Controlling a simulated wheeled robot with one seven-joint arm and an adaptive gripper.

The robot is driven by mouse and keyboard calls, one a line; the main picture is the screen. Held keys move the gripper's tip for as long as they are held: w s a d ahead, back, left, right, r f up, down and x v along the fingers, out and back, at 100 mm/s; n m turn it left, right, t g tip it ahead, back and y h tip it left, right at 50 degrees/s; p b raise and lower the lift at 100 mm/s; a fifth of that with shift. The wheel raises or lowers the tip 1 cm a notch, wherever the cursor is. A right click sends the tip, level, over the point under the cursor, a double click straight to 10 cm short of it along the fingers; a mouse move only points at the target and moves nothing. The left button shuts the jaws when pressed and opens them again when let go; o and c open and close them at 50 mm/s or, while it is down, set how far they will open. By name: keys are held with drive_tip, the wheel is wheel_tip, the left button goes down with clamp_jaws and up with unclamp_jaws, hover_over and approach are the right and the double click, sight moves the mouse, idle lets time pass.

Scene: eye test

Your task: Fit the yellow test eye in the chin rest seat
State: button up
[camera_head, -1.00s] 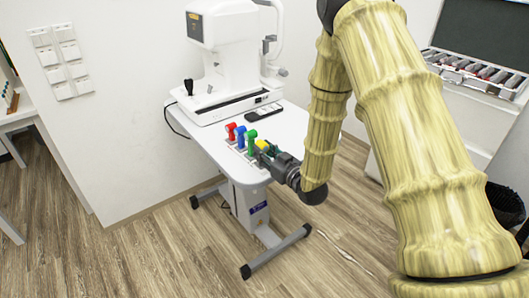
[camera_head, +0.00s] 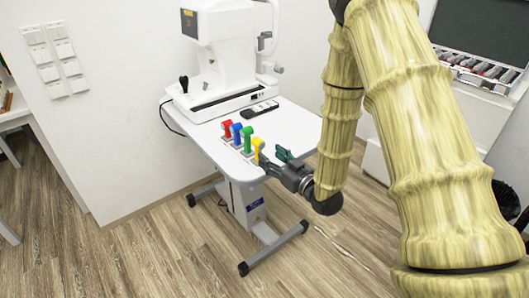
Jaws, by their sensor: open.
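The yellow test eye (camera_head: 258,146) stands upright at the near right end of a row of coloured test eyes on the white table. My gripper (camera_head: 272,157) is at the table's near right edge, open, with its fingers spread. One finger is close to the base of the yellow test eye and the other is to the right; I cannot tell whether either touches it. A white eye-test instrument (camera_head: 222,50) stands at the back of the table. Its chin rest part (camera_head: 264,42) is on the right side; the seat itself is too small to make out.
Red (camera_head: 227,128), blue (camera_head: 236,131) and green (camera_head: 247,138) test eyes stand close beside the yellow one. A black remote-like object (camera_head: 260,109) lies behind them. The white table top (camera_head: 298,122) is bare at the right. A wall is behind the instrument.

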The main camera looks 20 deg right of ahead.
drive_tip(key=v, duration=0.6)
drive_tip(key=s+a+f+m+g+h, duration=0.15)
drive_tip(key=s+f+g, duration=0.45)
drive_tip(key=f, duration=0.7)
drive_tip(key=s+a+f+m+g+h, duration=0.1)
drive_tip(key=s+f+g+h, duration=0.2)
drive_tip(key=s+f, duration=0.75)
drive_tip(key=s+a+f+m+g+h, duration=0.1)
drive_tip(key=s+f+g, duration=0.3)
drive_tip(key=s, duration=0.6)
drive_tip(key=s+a+f+m+g, duration=0.1)
drive_tip(key=s+f+g, duration=0.3)
drive_tip(key=s+f, duration=0.4)
drive_tip(key=shift+s+h, duration=0.35)
drive_tip(key=shift+s, duration=0.7)
drive_tip(key=shift+a, duration=0.1)
